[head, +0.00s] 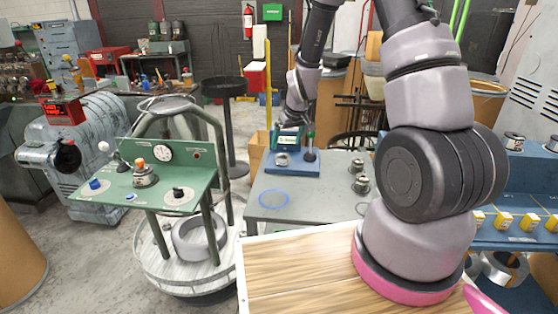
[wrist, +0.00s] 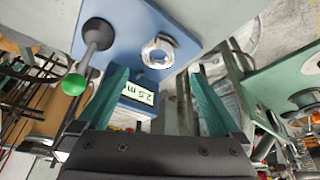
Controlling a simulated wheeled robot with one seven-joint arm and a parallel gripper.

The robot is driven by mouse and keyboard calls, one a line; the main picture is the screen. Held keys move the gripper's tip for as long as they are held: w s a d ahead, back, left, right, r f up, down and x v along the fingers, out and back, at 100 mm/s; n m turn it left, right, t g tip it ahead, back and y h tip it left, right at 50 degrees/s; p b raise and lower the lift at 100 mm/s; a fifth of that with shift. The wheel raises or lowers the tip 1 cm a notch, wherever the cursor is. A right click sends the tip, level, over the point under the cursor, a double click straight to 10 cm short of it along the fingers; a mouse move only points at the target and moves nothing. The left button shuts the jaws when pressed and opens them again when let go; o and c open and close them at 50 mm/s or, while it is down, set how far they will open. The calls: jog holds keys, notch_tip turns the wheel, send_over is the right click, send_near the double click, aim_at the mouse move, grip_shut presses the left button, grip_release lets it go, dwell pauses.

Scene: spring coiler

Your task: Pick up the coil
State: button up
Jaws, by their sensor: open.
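A small silvery ring-shaped coil (head: 282,159) sits on the blue plate of a gauge device (head: 298,168) on the grey table. It also shows in the wrist view (wrist: 160,50), beyond the fingertips. My gripper (wrist: 158,72) is open, its two green fingers spread apart with nothing held between them. In the head view, my gripper (head: 291,134) is above the back of the gauge device, close to the coil but apart from it. The device's display (wrist: 138,93) reads about 2.5 and shows between the fingers.
A lever with a green knob (wrist: 74,84) stands on the plate beside the coil. Metal pieces (head: 360,184) stand at the table's right. A blue-outlined circle (head: 274,199) marks bare table in front. A green control panel (head: 150,175) stands at left, with a larger ring (head: 200,238) below.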

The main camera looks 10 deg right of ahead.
aim_at(283, 157)
jog(key=x, duration=0.7)
jog(key=shift+d+f, duration=0.15)
jog(key=shift+f, duration=0.1)
grip_shut()
